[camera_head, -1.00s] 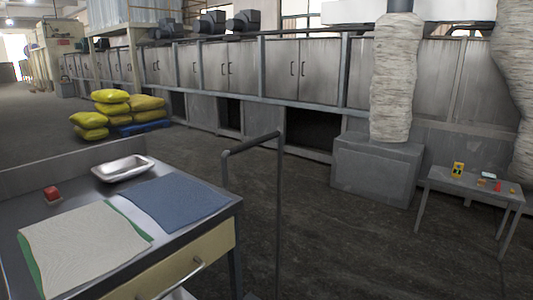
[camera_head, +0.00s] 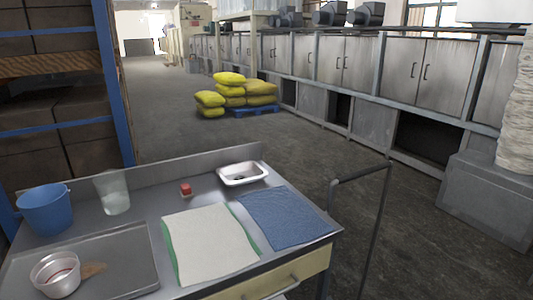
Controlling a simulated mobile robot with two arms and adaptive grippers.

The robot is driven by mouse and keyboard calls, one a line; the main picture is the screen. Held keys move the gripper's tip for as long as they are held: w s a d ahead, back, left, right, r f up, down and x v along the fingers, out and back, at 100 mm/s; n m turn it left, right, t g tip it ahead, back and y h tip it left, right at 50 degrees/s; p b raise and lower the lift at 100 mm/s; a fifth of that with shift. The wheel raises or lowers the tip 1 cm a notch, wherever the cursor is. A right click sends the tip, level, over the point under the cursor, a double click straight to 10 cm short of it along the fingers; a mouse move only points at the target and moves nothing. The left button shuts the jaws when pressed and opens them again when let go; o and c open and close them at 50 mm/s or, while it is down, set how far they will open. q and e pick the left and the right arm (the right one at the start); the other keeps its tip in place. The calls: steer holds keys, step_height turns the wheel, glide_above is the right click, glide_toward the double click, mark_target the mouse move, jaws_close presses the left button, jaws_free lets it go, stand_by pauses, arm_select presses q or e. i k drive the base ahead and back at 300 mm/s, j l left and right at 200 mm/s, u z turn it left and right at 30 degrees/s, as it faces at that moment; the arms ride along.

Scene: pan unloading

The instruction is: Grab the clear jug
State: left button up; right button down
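The clear jug (camera_head: 113,193) stands upright at the back left of the metal work table (camera_head: 195,186). It is a see-through, pale vessel, right of a blue bucket (camera_head: 46,209) and behind a grey tray (camera_head: 119,262). Nothing touches it that I can see. Neither of my grippers is in view.
A white cup (camera_head: 56,275) and a brown flat piece (camera_head: 93,269) lie in the tray. A red block (camera_head: 186,189), white-green cloth (camera_head: 209,243), blue cloth (camera_head: 284,217) and white dish (camera_head: 242,174) are further right. A raised back edge and a blue-posted shelf (camera_head: 116,85) stand behind.

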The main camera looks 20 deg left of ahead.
mark_target(111, 185)
steer(key=u, duration=2.15)
